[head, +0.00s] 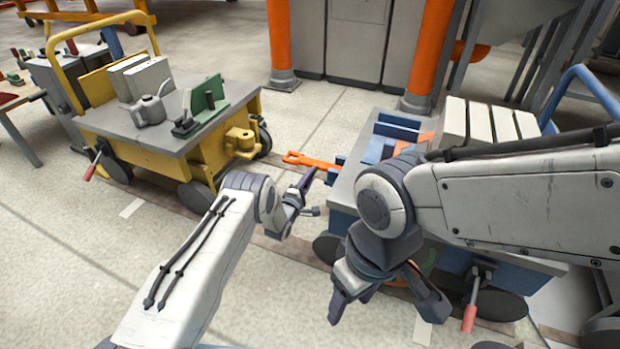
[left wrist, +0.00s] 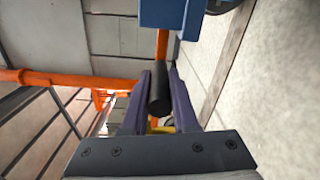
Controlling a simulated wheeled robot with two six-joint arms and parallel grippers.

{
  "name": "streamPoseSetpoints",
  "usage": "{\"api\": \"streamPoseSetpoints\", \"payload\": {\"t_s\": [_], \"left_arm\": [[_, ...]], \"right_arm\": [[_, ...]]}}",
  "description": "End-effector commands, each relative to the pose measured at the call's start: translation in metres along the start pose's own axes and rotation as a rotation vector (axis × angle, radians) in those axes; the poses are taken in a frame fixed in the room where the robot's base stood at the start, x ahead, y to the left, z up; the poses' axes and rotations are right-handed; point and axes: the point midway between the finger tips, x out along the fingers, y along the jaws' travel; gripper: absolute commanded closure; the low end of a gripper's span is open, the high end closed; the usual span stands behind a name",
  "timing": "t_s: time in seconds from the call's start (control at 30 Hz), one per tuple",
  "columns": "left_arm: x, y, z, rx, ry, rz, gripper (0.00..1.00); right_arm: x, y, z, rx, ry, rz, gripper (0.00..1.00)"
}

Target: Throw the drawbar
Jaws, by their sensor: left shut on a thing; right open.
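The orange drawbar (head: 312,161) reaches left from the blue cart (head: 345,195) towards the yellow cart (head: 160,140). Its ring-shaped free end is apart from the yellow coupling (head: 242,142) on the yellow cart's right end. My left gripper (head: 309,190) is beside the bar in the head view. In the left wrist view, its two fingers close around a black grip (left wrist: 160,92), with an orange bar (left wrist: 162,45) behind it running to a blue part. The grip is hidden in the head view. My right gripper (head: 386,308) is open and empty in front of the blue cart.
Pale blocks (head: 490,122) are on the blue cart. A grey watering can (head: 149,110) and a green piece (head: 208,97) are on the yellow cart. A red-handled lever (head: 470,316) hangs low on the blue cart. Orange posts (head: 430,50) stand behind. Bare floor separates the carts.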

Motion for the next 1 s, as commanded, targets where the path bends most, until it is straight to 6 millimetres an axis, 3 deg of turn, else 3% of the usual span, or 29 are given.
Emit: {"api": "streamPoseSetpoints", "payload": {"t_s": [0.13, 0.17, 0.2, 0.23, 0.63, 1.0], "left_arm": [[0.001, 0.001, 0.000, 0.001, 0.000, 0.002, 1.00], [0.001, 0.001, 0.000, 0.001, 0.000, 0.002, 0.61], [0.001, 0.000, 0.000, 0.001, 0.000, 0.002, 0.46], [0.001, 0.000, 0.000, 0.001, 0.000, 0.001, 0.43], [-0.007, 0.002, -0.001, 0.001, 0.002, -0.001, 0.43], [-0.076, 0.004, -0.001, 0.000, 0.003, -0.004, 0.43]], "right_arm": [[0.001, 0.000, 0.000, 0.000, 0.000, 0.000, 0.41], [0.001, 0.000, 0.000, 0.000, 0.000, 0.000, 0.41], [0.001, 0.000, 0.000, 0.000, 0.000, 0.000, 0.41], [0.001, 0.000, 0.000, 0.000, 0.000, 0.000, 0.41], [-0.007, -0.001, 0.000, 0.000, 0.000, 0.000, 0.41], [-0.052, -0.004, -0.003, 0.000, 0.000, 0.000, 0.41]]}}
